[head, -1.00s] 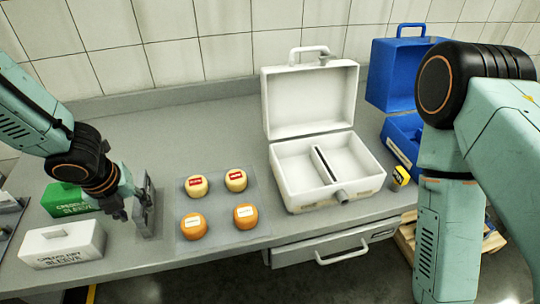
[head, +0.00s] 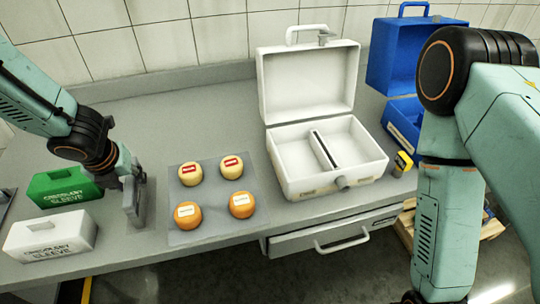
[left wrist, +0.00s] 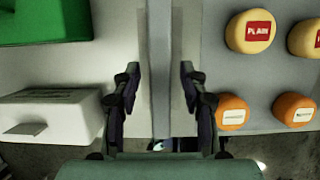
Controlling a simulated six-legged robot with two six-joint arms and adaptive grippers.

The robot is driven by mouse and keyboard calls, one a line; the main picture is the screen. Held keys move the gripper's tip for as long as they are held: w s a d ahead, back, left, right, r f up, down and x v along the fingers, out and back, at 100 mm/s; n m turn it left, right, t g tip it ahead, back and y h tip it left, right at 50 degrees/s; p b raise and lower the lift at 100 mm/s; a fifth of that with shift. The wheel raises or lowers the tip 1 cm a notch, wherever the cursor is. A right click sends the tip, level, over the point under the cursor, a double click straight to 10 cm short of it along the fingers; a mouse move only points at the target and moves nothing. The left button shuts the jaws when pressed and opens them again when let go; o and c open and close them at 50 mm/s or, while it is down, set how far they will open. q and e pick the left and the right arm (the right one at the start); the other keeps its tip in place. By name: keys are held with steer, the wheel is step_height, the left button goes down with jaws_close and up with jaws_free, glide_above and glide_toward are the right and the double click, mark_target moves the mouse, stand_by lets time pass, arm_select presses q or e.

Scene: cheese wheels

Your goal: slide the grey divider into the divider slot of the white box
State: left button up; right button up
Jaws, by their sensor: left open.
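The grey divider (head: 133,203) stands upright near the front of the bench, left of the cheese mat. My left gripper (head: 130,180) is open over it. In the left wrist view the divider (left wrist: 158,40) runs as a grey strip between the two open fingers (left wrist: 160,72), with a gap showing on each side. The white box (head: 285,180) stands open on the bench to the right, its lid raised. A dark narrow slot (head: 323,149) runs along the strip between its two empty compartments. My right gripper is out of view; only its arm shows at right.
A grey mat (head: 217,207) holds several cheese wheels just right of the divider. A green sleeve box (head: 65,187) and a white sleeve box (head: 50,238) stand left of it. A blue case (head: 405,60) and a small yellow object (head: 402,163) are at right.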

arm_select(q)
steer(key=shift+w+f, duration=0.2)
steer(key=shift+f, duration=0.25)
steer(key=shift+s+r, duration=0.15)
steer(key=shift+s, duration=0.05)
steer(key=shift+w+d, duration=0.1)
steer(key=shift+w, duration=0.15)
steer(key=shift+c, duration=0.4)
steer(key=shift+s, duration=0.2)
steer(key=shift+c, duration=1.4)
jaws_close()
